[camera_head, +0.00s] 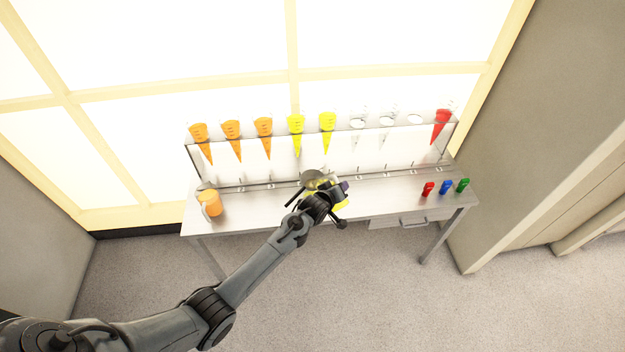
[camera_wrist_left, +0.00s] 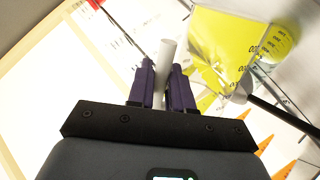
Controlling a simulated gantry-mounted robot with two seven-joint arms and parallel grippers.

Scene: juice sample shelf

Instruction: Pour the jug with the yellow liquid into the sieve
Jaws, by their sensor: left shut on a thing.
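My left gripper (camera_head: 333,197) is over the middle of the table, and its purple fingers (camera_wrist_left: 164,88) are shut on the pale handle of the jug. The yellow jug (camera_wrist_left: 228,40) is to the right of the fingers in the left wrist view, cut off by the top edge. In the head view my gripper mostly hides it; some yellow (camera_head: 341,205) shows. The sieve (camera_head: 312,177) is just left of my gripper, with its dark handle pointing down-left. The dark handle (camera_wrist_left: 275,112) also shows in the left wrist view. I cannot tell whether liquid is flowing. My right gripper is not in view.
A clear rack (camera_head: 400,158) along the table's back holds orange, yellow, empty and red cones. An orange jug (camera_head: 210,203) stands at the left end. Red (camera_head: 428,189), blue (camera_head: 445,187) and green (camera_head: 462,185) small items stand at the right. The table between is bare.

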